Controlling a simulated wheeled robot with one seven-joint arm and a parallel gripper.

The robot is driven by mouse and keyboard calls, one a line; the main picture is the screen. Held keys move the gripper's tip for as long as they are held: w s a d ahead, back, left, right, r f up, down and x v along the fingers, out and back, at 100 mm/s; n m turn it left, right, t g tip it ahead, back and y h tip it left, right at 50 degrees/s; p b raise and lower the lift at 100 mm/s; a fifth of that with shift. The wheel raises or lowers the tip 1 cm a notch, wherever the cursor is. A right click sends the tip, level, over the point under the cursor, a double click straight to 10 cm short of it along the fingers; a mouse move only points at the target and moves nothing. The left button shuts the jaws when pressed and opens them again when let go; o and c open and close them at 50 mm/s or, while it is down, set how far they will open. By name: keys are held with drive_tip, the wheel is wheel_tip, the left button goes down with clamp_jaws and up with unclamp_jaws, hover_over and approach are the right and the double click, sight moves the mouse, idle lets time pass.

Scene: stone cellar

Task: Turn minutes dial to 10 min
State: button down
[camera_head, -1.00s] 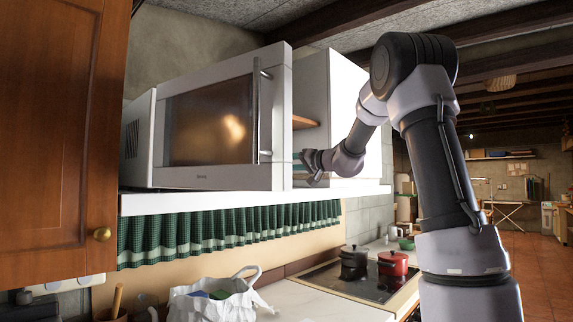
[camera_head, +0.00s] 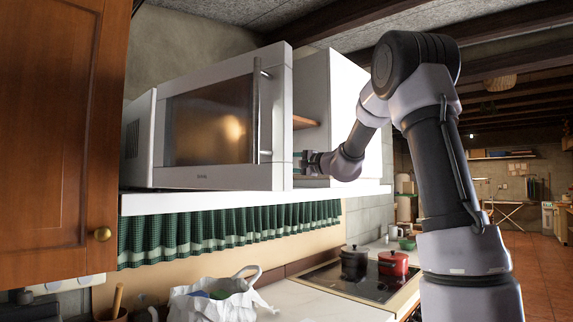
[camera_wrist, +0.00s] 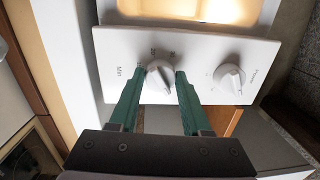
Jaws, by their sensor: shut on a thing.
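The white microwave (camera_head: 274,150) stands on the shelf, its door closed and lit inside. In the wrist view, the minutes dial (camera_wrist: 158,82) is a round white knob with a raised grip, beside the word "Min" on the white control panel (camera_wrist: 205,48). My gripper (camera_wrist: 159,73) has its two green fingers on either side of this dial, shut on it. Some printed numbers show past the dial, but its exact setting is too small to read. In the head view my gripper (camera_head: 308,162) is at the microwave's right front edge, and the dial is hidden.
A second white knob, the power dial (camera_wrist: 229,78), sits close to the right of the fingers in the wrist view. The white shelf (camera_head: 230,200) runs under the microwave. A white cabinet (camera_head: 345,110) stands behind my wrist. Pots and a bag are on the counter below.

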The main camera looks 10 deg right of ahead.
drive_tip(key=shift+m+t+h, duration=0.2)
drive_tip(key=shift+m+h, duration=0.25)
drive_tip(key=shift+m, duration=4.4)
drive_tip(key=shift+m+t+h, duration=0.2)
drive_tip(key=shift+m+h, duration=0.25)
drive_tip(key=shift+m, duration=4.4)
drive_tip(key=shift+c, duration=1.8)
unclamp_jaws()
drive_tip(key=shift+r, duration=0.1)
drive_tip(key=shift+s, duration=0.1)
drive_tip(key=v, duration=1)
drive_tip(key=shift+s, duration=0.25)
